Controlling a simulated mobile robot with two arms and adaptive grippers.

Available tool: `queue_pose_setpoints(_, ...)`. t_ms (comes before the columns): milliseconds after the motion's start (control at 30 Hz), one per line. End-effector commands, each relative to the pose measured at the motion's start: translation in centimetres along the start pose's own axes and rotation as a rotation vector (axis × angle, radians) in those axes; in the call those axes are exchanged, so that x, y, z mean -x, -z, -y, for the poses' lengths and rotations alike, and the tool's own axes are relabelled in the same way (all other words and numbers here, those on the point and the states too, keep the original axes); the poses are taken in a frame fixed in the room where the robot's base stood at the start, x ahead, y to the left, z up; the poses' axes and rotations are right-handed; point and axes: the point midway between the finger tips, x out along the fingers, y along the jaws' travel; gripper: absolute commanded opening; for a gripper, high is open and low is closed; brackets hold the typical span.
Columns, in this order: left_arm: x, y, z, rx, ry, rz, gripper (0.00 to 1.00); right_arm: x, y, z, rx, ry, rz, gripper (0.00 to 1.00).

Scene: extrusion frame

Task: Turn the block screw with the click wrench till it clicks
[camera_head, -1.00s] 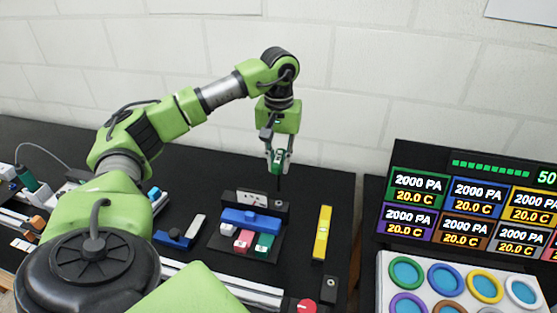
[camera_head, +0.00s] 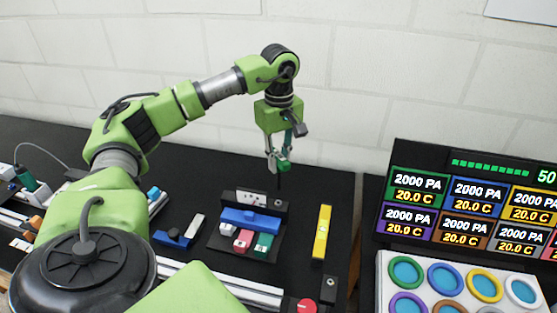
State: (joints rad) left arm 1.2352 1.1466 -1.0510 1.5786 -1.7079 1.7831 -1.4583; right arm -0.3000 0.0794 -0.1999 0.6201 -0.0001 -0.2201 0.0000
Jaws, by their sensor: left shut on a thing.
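My left gripper (camera_head: 278,154) hangs above the back of the black table, pointing down. It is shut on a small green tool (camera_head: 284,167), likely the click wrench, with a thin dark tip pointing down. The tip is above and a little right of a black fixture (camera_head: 229,198), which holds a blue bar (camera_head: 250,220) and small red and green pieces. The tip looks apart from the fixture, though its depth is hard to judge. The block screw is too small to make out. My right gripper is not in view.
A yellow level-like bar (camera_head: 322,232) lies right of the fixture. A blue and white piece (camera_head: 181,233) lies to its left. A red knob (camera_head: 306,307) is at the front. Display panels (camera_head: 478,200) and coloured rings (camera_head: 446,279) stand at the right. A wall is behind.

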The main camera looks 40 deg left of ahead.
Motion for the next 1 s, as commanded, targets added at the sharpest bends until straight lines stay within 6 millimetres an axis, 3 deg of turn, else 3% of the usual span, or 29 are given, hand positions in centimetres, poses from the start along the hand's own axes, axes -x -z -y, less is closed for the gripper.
queue_pose_setpoints(500, 0.49, 0.13, 0.04, 0.702, -0.001, 0.005, 0.0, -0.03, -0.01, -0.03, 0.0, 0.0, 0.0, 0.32)
queue_pose_setpoints(700, 0.5, 0.11, 0.08, 0.835, 0.001, 0.007, 0.0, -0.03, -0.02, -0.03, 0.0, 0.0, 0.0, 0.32)
queue_pose_setpoints(1000, 0.51, 0.11, 0.08, 0.864, 0.001, 0.007, 0.0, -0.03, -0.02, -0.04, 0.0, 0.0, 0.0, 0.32)
